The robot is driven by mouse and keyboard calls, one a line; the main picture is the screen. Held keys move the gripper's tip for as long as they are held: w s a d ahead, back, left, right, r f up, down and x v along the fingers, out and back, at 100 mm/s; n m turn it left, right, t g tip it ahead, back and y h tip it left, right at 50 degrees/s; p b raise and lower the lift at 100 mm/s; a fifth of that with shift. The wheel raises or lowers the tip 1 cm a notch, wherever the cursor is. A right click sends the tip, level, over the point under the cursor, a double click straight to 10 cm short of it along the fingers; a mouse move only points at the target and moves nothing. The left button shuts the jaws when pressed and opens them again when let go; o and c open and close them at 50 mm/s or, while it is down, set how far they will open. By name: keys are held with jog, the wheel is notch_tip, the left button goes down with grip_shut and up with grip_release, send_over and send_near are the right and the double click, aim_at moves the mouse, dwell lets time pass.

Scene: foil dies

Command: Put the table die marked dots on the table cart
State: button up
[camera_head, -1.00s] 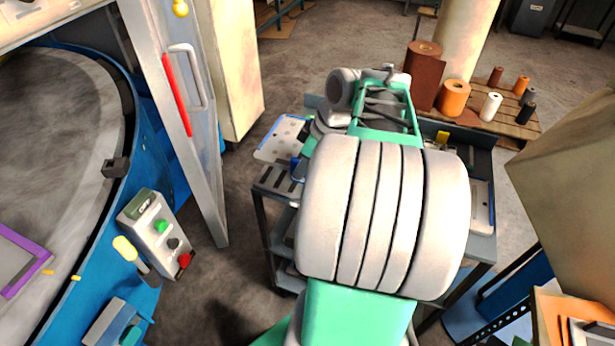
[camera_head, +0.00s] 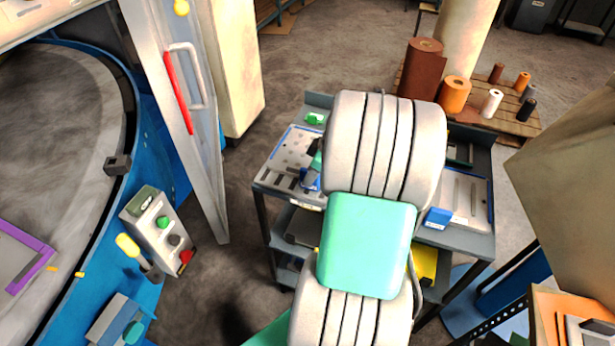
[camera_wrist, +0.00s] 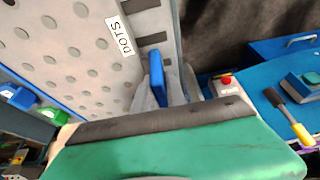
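The dots die (camera_head: 290,146) is a pale plate with rows of round spots, over the left part of the cart's top. In the wrist view the plate (camera_wrist: 75,50) carries a white DOTS label. Its upright blue handle (camera_wrist: 157,72) stands between the two grey fingers of my gripper (camera_wrist: 163,92), which appear closed on it. In the head view my gripper (camera_head: 316,158) is partly hidden by my arm. The grey table cart (camera_head: 262,188) is below, its middle covered by my arm. I cannot tell whether the plate touches the top.
A slotted die (camera_head: 470,190) with a blue handle (camera_head: 437,218) lies on the cart's right side. A blue round machine (camera_head: 140,180) and control box (camera_head: 160,230) are left. Rolls on a pallet (camera_head: 515,125) stand behind. Bare floor lies left of the cart.

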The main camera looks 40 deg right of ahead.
jog(key=o, duration=0.4)
jog(key=shift+r, duration=0.15)
jog(key=v, duration=1.1)
jog(key=w+a+r+m+h, duration=0.1)
jog(key=w+a+m, duration=0.1)
jog(key=a, duration=1.4)
jog(key=s+a+m, duration=0.1)
jog(key=a, duration=0.2)
jog(key=s+a+f+m, duration=0.1)
jog(key=s+a, duration=0.1)
jog(key=a, duration=0.1)
jog(key=s+a+f+m+h, duration=0.1)
jog(key=s+a, duration=0.1)
jog(key=a, duration=0.2)
jog(key=shift+s+a+m, duration=0.1)
jog(key=shift+a+m, duration=0.05)
jog(key=shift+m, duration=0.25)
